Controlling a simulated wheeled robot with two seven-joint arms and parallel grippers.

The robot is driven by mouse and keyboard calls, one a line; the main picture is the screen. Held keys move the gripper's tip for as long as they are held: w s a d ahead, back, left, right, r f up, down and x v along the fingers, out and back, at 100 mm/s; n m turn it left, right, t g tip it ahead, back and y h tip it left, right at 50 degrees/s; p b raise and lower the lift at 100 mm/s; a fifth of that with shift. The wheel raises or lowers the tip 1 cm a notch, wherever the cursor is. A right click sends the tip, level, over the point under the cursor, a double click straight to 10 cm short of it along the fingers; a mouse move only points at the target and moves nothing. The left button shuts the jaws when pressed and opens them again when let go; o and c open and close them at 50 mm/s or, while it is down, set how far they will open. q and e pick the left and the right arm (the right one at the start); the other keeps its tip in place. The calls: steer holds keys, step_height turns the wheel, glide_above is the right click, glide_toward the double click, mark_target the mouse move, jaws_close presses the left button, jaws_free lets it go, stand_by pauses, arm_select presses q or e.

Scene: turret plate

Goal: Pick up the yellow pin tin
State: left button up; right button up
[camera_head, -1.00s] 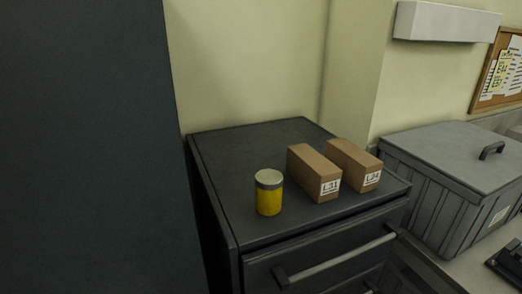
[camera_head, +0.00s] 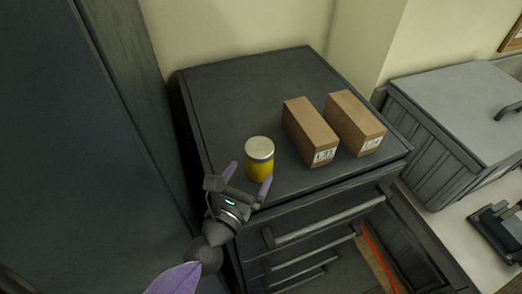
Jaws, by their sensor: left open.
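The yellow pin tin (camera_head: 260,169), a small cylinder with a pale metal lid, stands upright on the dark cabinet top (camera_head: 255,90) near its front edge. My left gripper (camera_head: 247,178) comes in from the lower left, just in front of the tin. Its two purple fingers are spread, one at the tin's left and one overlapping its lower right in the picture. It is open and holds nothing. I cannot tell whether a finger touches the tin. My right gripper is not in view.
Two brown labelled boxes (camera_head: 311,131) and (camera_head: 354,122) stand right of the tin, with a gap between. Drawer handles (camera_head: 325,222) stick out below the cabinet's front edge. A tall dark cabinet (camera_head: 70,130) rises at left. A grey lidded bin (camera_head: 455,120) is at right. The cabinet top behind the tin is clear.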

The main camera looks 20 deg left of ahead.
mark_target(254, 168)
arm_select(q)
steer(key=w, duration=0.4)
steer(key=w+d, duration=0.1)
steer(key=w, duration=0.1)
steer(key=shift+f+p, duration=0.2)
steer(key=shift+p, duration=0.15)
steer(key=shift+s, duration=0.25)
steer(key=shift+w, duration=0.15)
steer(key=c, duration=0.5)
jaws_close()
